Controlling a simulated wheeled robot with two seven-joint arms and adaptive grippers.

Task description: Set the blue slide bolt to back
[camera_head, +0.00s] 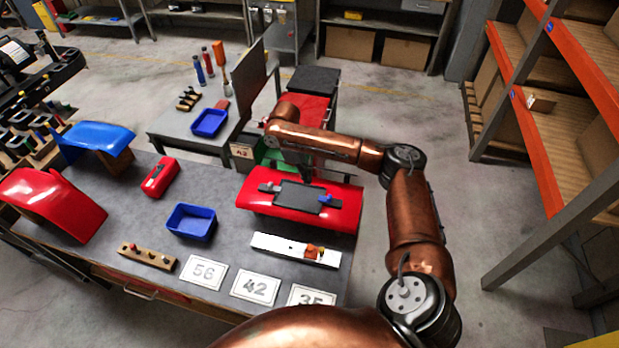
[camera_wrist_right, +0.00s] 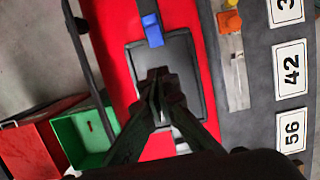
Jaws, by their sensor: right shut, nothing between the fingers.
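A blue slide bolt (camera_head: 326,198) sits at the right end of a black plate (camera_head: 298,197) on a curved red panel (camera_head: 342,214). In the right wrist view the blue bolt (camera_wrist_right: 152,30) lies at the upper edge of the black plate (camera_wrist_right: 188,75). A grey bolt (camera_head: 269,188) is at the plate's left end; my gripper largely hides that end in the wrist view. My right gripper (camera_wrist_right: 157,78) is shut and empty over the plate, apart from the blue bolt. In the head view its fingers (camera_head: 305,174) are dark and small above the panel's far side. My left gripper is not in view.
The grey workbench (camera_head: 130,205) also holds a blue tray (camera_head: 190,221), a red case (camera_head: 160,178), a white strip (camera_head: 295,249) with orange parts, and number cards. A green bin (camera_wrist_right: 82,136) and a red bin (camera_wrist_right: 30,140) stand beyond the panel. Shelving (camera_head: 560,100) stands at right.

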